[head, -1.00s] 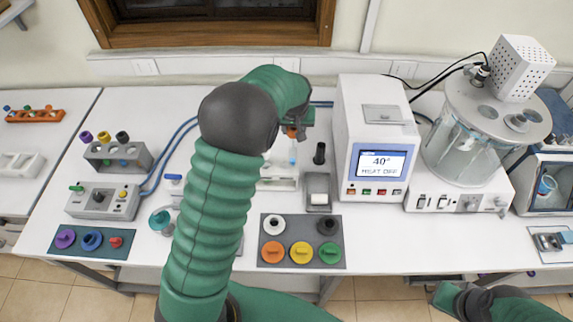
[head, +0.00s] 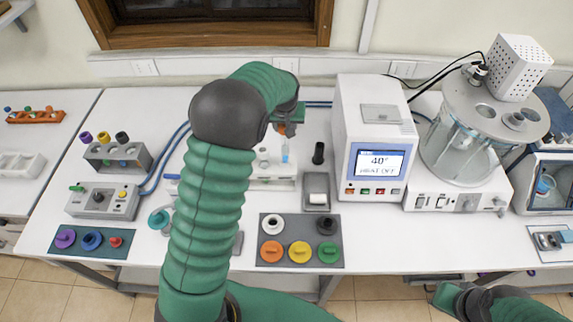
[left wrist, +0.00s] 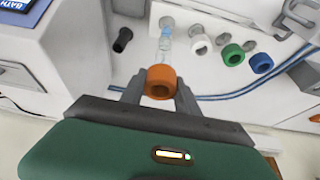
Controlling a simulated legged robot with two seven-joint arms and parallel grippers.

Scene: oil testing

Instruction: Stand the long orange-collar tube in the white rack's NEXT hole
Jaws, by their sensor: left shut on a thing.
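My left gripper (head: 284,124) is shut on the orange-collar tube (head: 285,150), gripping it at the collar, and the clear tube hangs roughly upright below. The left wrist view shows the orange collar (left wrist: 161,82) between the fingers and the glass pointing away toward a hole. The white rack (head: 278,184) is under the tube, its left part hidden by my left arm. I cannot tell whether the tube's lower end is above or inside the hole. My right gripper (head: 452,298) is low at the right.
A small black cylinder (head: 318,153) stands right of the tube, close to the heater box (head: 372,140). A grey tray (head: 316,192) and a mat with coloured caps (head: 300,228) lie in front. Blue hoses (head: 318,104) run behind the rack.

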